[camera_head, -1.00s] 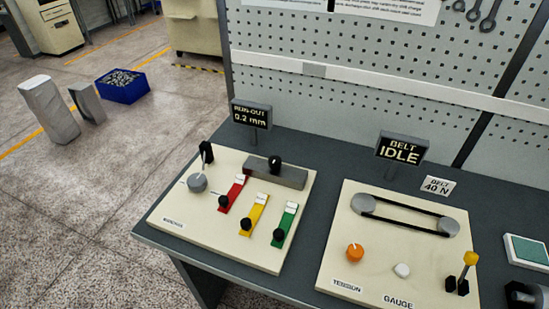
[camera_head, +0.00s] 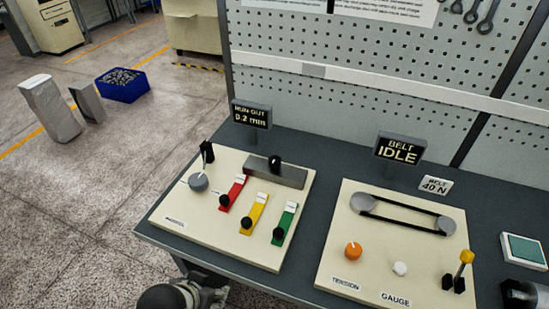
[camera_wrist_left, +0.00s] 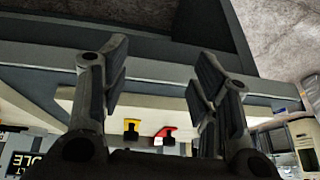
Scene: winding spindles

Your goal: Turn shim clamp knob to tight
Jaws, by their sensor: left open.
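The cream spindle board (camera_head: 190,228) lies on the left of the bench. A grey bar (camera_head: 292,177) with a black knob (camera_head: 274,162) sits at its back; this looks like the shim clamp, though no label on it is readable. Red (camera_head: 236,189), yellow (camera_head: 255,211) and green (camera_head: 287,218) shims with black knobs lie in front of the bar. My left gripper (camera_head: 208,290) is below the bench's front edge, apart from the board. In the left wrist view its two fingers (camera_wrist_left: 160,85) are spread and empty, with the yellow and red shims beyond. My right gripper is not in view.
A grey dial (camera_head: 198,182) and black upright lever stand at the board's left. Behind is the run-out display (camera_head: 251,114) reading 0.2 mm. The belt board (camera_head: 333,255) stands to the right, with its IDLE display (camera_head: 400,149). A pegboard (camera_head: 350,95) closes the back.

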